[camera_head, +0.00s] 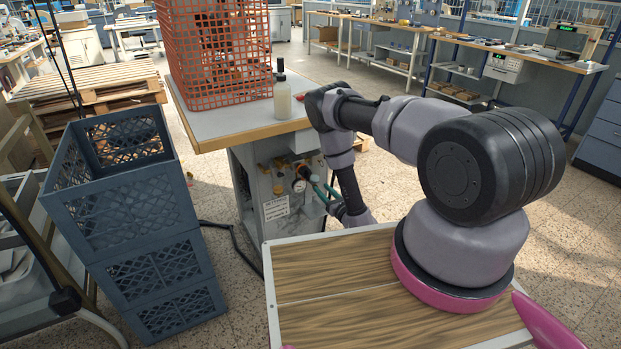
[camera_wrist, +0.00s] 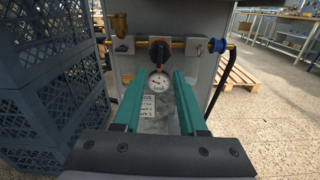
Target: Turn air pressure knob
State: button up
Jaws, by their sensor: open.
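The air pressure knob (camera_wrist: 159,52) is dark and round, on the brass pipework at the front of the grey machine. A round white gauge (camera_wrist: 159,83) sits just below it and also shows in the head view (camera_head: 299,186). My gripper (camera_wrist: 158,78) has two teal fingers, open and empty. In the wrist view the fingers frame the gauge, with the knob just beyond and above the tips. In the head view my gripper (camera_head: 319,187) is beside the fittings, to the right of the gauge. I cannot tell the exact gap to the knob.
Stacked blue-grey crates (camera_head: 140,215) stand left of the machine. The machine's top (camera_head: 235,122) carries an orange mesh basket (camera_head: 215,50) and a bottle (camera_head: 282,98). A brass fitting (camera_wrist: 119,25) and a blue connector (camera_wrist: 217,46) flank the knob. A cable (camera_wrist: 222,80) hangs right.

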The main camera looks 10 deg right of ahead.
aim_at(306, 173)
jog(key=x, duration=0.8)
jog(key=shift+w, duration=0.35)
jog(key=shift+a, duration=0.1)
grip_shut()
